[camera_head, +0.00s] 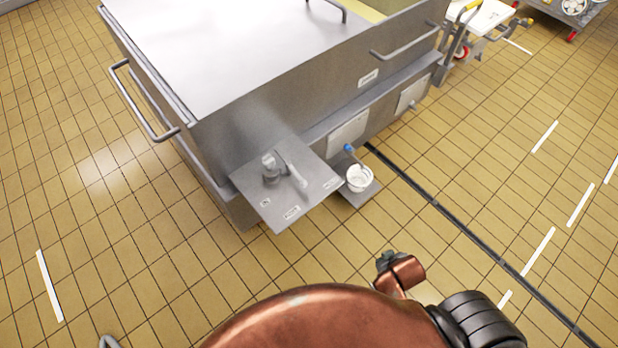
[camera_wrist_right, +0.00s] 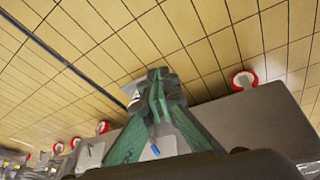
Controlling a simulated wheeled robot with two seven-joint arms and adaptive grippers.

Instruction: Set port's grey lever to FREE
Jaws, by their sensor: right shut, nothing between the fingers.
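A grey lever (camera_head: 297,176) stands on a steel plate (camera_head: 278,217) that juts from the near corner of a steel vat (camera_head: 250,128). A round grey post (camera_head: 269,166) is beside it. The lever leans toward the right part of the plate. Several small labels are on the plate, too small to read. My right gripper (camera_head: 385,260) is in front of the vat, apart from the lever and to its lower right. In the right wrist view its green-tinted fingers (camera_wrist_right: 158,76) are together and empty, hiding part of the vat's edge. My left gripper is not seen.
A white bucket (camera_head: 359,179) sits on a low ledge under a blue-ended tap (camera_head: 348,148), right of the plate. A bar handle (camera_head: 141,105) sticks out on the vat's left. A dark floor drain (camera_head: 440,212) runs diagonally. Tiled floor before the vat is clear.

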